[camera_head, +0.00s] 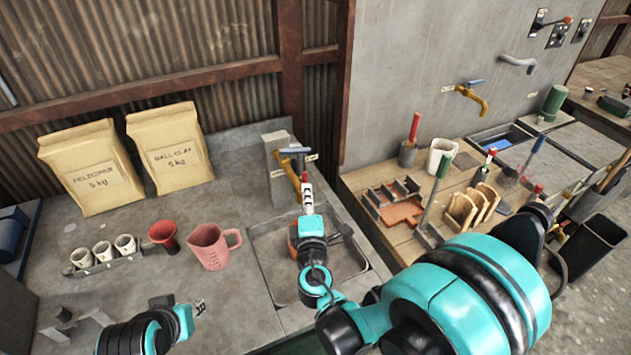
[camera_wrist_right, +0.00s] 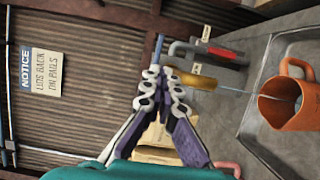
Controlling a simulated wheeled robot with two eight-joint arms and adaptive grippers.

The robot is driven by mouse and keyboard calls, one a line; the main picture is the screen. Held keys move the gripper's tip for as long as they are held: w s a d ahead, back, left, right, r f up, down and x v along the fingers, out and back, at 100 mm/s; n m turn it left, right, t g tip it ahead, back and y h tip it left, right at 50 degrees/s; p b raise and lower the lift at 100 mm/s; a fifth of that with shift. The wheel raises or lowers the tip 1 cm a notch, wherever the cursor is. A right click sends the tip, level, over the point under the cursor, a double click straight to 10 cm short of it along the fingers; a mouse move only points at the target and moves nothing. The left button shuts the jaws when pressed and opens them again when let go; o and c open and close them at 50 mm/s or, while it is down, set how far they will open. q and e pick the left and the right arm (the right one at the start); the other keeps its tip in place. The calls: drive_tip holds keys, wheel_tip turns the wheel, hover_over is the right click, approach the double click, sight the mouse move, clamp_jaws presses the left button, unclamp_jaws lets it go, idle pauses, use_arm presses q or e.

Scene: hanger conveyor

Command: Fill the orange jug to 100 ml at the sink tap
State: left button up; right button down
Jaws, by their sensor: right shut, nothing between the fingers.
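The orange jug (camera_head: 292,236) stands in the sink (camera_head: 262,262), mostly hidden behind my right arm in the head view. In the right wrist view the jug (camera_wrist_right: 290,108) shows with its open mouth towards the tap. A thin stream runs from the brass tap (camera_wrist_right: 192,79) into the jug; the water level cannot be read. My right gripper (camera_head: 307,188) is shut and empty, close to the tap's blue handle (camera_head: 294,151). Its fingers show in the wrist view (camera_wrist_right: 163,82) near the handle; contact cannot be told. My left gripper (camera_head: 197,308) is low over the counter, its jaws unclear.
A pink jug (camera_head: 210,247), a red funnel-like cup (camera_head: 163,235) and a rack of small white cups (camera_head: 103,250) stand left of the sink. Two clay bags (camera_head: 168,150) lean at the back. A crowded wooden bench (camera_head: 372,231) lies to the right.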

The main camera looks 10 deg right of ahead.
sight(304, 152)
drive_tip(key=w, duration=0.4)
drive_tip(key=w+d+b, duration=0.1)
drive_tip(key=w, duration=0.4)
drive_tip(key=w+d, duration=0.1)
drive_tip(key=w, duration=0.3)
drive_tip(key=shift+w+d, duration=0.1)
drive_tip(key=shift+w, duration=0.15)
